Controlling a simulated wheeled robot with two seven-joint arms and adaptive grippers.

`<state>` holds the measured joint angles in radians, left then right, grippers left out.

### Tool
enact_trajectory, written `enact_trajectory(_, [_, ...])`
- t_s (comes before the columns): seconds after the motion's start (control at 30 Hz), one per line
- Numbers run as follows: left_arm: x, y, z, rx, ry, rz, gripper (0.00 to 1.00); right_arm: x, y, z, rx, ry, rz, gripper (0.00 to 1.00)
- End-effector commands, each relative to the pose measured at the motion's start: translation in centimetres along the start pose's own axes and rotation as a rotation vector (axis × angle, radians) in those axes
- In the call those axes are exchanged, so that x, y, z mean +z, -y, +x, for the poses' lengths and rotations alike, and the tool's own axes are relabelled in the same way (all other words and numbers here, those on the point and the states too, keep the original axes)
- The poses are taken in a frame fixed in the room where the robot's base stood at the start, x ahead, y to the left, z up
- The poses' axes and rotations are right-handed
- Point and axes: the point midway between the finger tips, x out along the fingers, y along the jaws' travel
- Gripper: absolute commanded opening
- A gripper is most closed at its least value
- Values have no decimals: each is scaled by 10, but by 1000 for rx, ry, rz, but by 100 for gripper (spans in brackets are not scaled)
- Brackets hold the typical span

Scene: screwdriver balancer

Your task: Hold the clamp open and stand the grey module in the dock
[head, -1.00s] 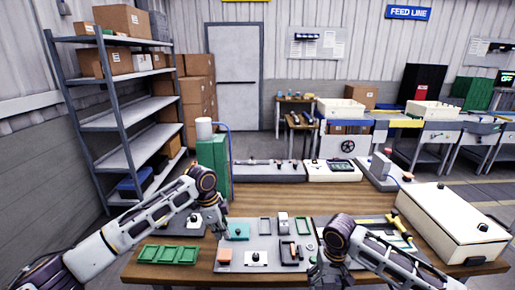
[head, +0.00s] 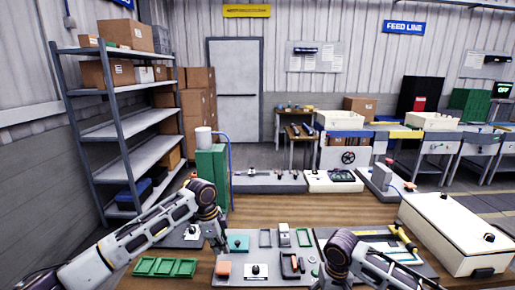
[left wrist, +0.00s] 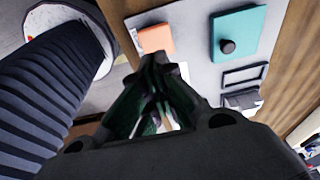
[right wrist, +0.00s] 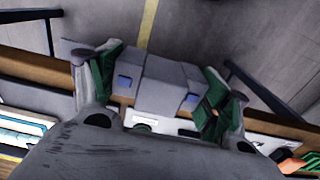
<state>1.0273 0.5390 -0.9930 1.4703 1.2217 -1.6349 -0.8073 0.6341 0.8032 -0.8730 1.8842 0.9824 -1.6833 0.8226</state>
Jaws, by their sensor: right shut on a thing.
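A grey boxy module (right wrist: 168,85) with small blue squares is between the green-padded fingers of my right gripper (right wrist: 163,92) in the right wrist view, and that gripper is shut on it. In the head view my right arm hides most of that hand. My left gripper (head: 218,244) is low at the left edge of the grey board (head: 234,285), beside a teal block (head: 238,242) with a dark knob. In the left wrist view its fingers (left wrist: 160,68) are drawn together with nothing seen between them. I cannot tell which fixture is the clamp or the dock.
A green tray (head: 165,267) lies left. A large white case (head: 455,233) stands right. Bare wood lies behind the board.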

Motion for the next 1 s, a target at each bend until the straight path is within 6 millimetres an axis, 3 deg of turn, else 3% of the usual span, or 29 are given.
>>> enact_trajectory(0.67, [5, 0, 26, -1, 0, 1, 0, 0, 0, 34, 0, -1, 0, 49])
enact_trajectory(1.0, [9, 0, 46, 0, -1, 0, 0, 0, 0, 32, 0, -1, 0, 49])
